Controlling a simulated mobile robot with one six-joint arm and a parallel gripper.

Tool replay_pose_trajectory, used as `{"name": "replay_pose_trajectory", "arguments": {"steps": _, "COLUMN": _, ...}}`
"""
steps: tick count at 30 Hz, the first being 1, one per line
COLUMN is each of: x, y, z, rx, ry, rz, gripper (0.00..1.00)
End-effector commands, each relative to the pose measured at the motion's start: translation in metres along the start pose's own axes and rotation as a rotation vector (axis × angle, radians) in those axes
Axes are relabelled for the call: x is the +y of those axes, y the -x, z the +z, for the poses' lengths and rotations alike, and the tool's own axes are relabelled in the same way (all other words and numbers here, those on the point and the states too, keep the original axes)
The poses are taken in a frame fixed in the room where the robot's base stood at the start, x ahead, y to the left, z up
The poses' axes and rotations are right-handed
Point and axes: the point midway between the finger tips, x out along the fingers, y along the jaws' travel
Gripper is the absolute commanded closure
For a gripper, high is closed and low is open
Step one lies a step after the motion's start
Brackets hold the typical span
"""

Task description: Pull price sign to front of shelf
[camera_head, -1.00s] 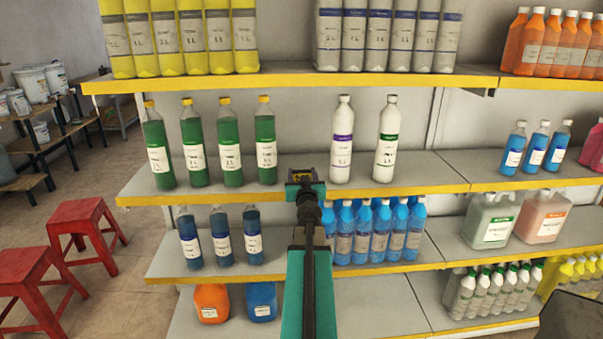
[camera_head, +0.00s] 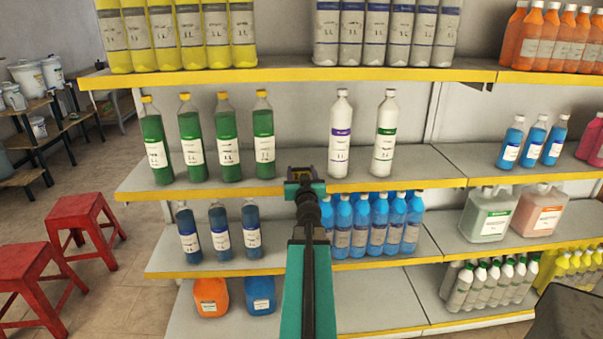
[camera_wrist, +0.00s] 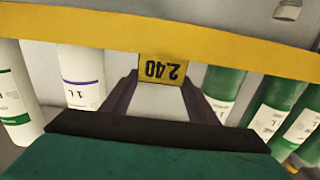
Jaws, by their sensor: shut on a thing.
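The price sign (camera_wrist: 162,69) is a small yellow plate marked 2.40, upside down in the wrist view. It sits between the two dark fingers of my gripper (camera_wrist: 160,92), which is shut on it. In the wrist view the sign adjoins the shelf's yellow front edge (camera_wrist: 230,48). In the head view my gripper (camera_head: 305,176) is at the front edge of the shelf (camera_head: 290,191) that carries green and white bottles. The sign is mostly hidden by my gripper there.
Several green bottles (camera_head: 225,140) stand left of my gripper and two white bottles (camera_head: 341,135) stand to its right. Blue bottles (camera_head: 362,228) fill part of the shelf below. Yellow bottles (camera_head: 188,38) stand above. Red stools (camera_head: 82,225) are on the floor at left.

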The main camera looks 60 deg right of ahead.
Motion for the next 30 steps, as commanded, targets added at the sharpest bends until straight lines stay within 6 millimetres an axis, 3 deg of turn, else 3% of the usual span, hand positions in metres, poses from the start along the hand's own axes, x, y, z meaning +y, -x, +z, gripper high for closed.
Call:
{"name": "replay_pose_trajectory", "arguments": {"steps": 5, "x": 0.000, "y": 0.000, "z": 0.000, "rx": 0.000, "ry": 0.000, "rz": 0.000, "gripper": 0.89}}
{"name": "replay_pose_trajectory", "arguments": {"steps": 6, "x": 0.000, "y": 0.000, "z": 0.000, "rx": 0.000, "ry": 0.000, "rz": 0.000, "gripper": 0.40}}
{"name": "replay_pose_trajectory", "arguments": {"steps": 9, "x": 0.000, "y": 0.000, "z": 0.000, "rx": 0.000, "ry": 0.000, "rz": 0.000, "gripper": 0.24}}
{"name": "replay_pose_trajectory", "arguments": {"steps": 20, "x": -0.001, "y": 0.001, "z": 0.000, "rx": 0.000, "ry": 0.000, "rz": 0.000, "gripper": 0.24}}
{"name": "replay_pose_trajectory", "arguments": {"steps": 30, "x": -0.007, "y": 0.014, "z": 0.000, "rx": 0.000, "ry": 0.000, "rz": -0.002, "gripper": 0.24}}
